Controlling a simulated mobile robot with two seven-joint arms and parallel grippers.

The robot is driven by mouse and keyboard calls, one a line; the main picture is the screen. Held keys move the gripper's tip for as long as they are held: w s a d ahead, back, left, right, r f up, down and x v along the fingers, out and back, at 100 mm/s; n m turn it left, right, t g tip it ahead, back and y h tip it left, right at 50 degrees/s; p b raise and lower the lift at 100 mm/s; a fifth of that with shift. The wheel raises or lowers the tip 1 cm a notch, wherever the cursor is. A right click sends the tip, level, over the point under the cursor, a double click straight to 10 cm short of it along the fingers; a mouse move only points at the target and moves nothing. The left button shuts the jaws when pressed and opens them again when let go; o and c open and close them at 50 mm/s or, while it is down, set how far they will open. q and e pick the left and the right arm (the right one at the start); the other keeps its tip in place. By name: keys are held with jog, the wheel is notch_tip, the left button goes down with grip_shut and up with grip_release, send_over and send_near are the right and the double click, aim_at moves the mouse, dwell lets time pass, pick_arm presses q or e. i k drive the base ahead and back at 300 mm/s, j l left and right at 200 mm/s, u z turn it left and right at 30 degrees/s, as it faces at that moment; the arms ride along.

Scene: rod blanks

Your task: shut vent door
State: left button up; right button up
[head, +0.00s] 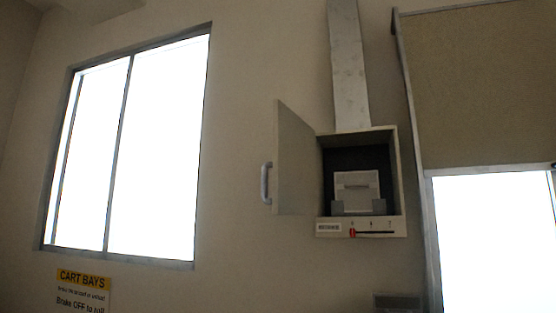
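The vent door (296,165) is a flat grey-beige panel hinged on the left side of a wall box (393,178). It stands open, swung out to the left. A grey bar handle (265,183) is on its free left edge. Inside the dark box sits a pale block or cartridge (356,190) in a grey holder. Neither of my grippers shows in this view.
A metal duct (348,65) rises from the box. Below the opening is a strip with a red slider (353,232). A bright window (133,150) is at left, above a yellow "CART BAYS" sign (84,279). A brown panel (480,88) covers the upper right.

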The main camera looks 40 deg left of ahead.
aim_at(294, 163)
jog(key=k+j+z, duration=0.25)
jog(key=k+j, duration=0.85)
jog(key=k, duration=0.15)
jog(key=k+j, duration=0.25)
jog(key=k+j+z, duration=0.1)
jog(key=k+j, duration=0.15)
jog(key=j, duration=0.25)
jog(key=k+j, duration=0.1)
jog(key=j, duration=0.9)
jog(key=k+j, duration=0.15)
jog(key=j, duration=0.35)
jog(key=z, duration=0.8)
jog(key=i+z, duration=0.1)
jog(key=i, duration=2.35)
